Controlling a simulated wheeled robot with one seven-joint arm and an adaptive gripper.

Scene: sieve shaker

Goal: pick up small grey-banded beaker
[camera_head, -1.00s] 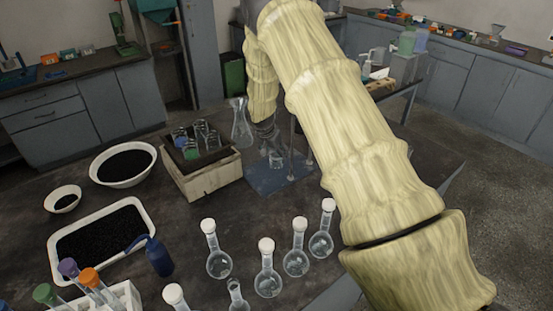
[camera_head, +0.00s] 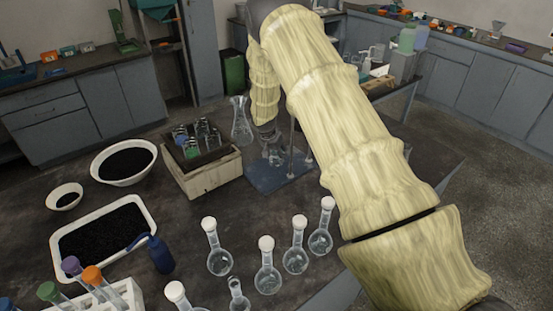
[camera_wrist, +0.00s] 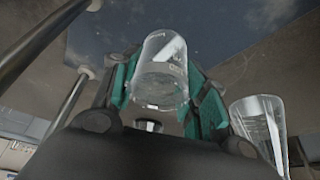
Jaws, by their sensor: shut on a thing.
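In the wrist view a small clear beaker (camera_wrist: 162,72) sits between the two teal finger pads of my gripper (camera_wrist: 165,85), which is shut on it. Faint markings show on its side; I cannot make out a grey band. In the head view my gripper (camera_head: 268,133) points down over the blue-grey plate of a stand (camera_head: 282,175). The arm's sleeve hides part of this area, and the held beaker is too small and dim there to tell clearly.
Another clear vessel (camera_wrist: 262,130) stands close at the right in the wrist view. Metal rods (camera_wrist: 68,98) rise at the left. In the head view a wooden box of bottles (camera_head: 203,175), a tall flask (camera_head: 241,122) and several white-capped flasks (camera_head: 267,275) stand nearby.

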